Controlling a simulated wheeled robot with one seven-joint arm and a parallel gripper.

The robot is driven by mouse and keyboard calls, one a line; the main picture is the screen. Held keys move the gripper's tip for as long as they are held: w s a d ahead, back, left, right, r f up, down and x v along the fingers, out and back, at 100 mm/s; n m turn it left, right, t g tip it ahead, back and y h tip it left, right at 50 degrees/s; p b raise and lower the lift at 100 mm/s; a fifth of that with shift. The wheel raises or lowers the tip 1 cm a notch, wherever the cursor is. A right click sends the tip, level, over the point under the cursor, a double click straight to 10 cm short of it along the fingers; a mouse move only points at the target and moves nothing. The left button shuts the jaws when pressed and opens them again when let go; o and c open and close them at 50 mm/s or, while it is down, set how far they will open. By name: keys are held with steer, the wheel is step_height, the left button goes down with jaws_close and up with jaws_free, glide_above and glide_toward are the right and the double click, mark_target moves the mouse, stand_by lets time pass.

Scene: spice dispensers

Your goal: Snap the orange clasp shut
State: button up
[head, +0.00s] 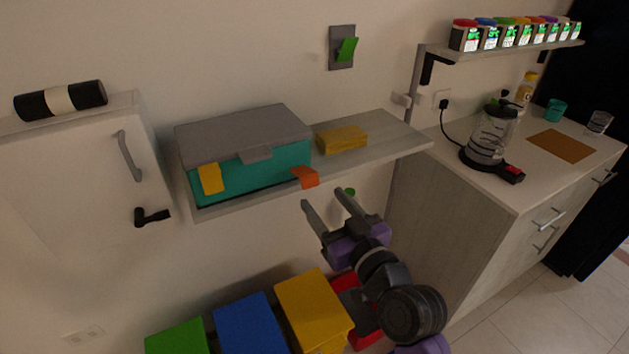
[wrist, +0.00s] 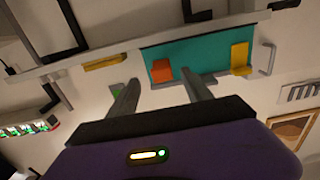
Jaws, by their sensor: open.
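A teal box (head: 248,174) with a grey lid (head: 243,133) sits on a wall shelf. The lid is down. The orange clasp (head: 305,176) is low on the right of the box front and juts outward, apart from the lid. The yellow clasp (head: 210,178) at the left stands upright against the front, up to the lid. My gripper (head: 323,197) is open and empty, below and right of the orange clasp. In the wrist view the orange clasp (wrist: 162,71) shows just beyond and between my open fingertips (wrist: 160,83), with no clear contact.
A yellow block (head: 342,138) lies on the shelf (head: 385,142) right of the box. A green switch (head: 347,48) is on the wall above. Green, blue and yellow bins (head: 312,305) stand below. A counter with a coffee maker (head: 490,140) is at the right.

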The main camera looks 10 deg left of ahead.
mark_target(313, 186)
steer(key=p+x, duration=0.1)
steer(key=x, duration=0.5)
steer(key=shift+w+a, duration=0.3)
jaws_close()
stand_by(1.2)
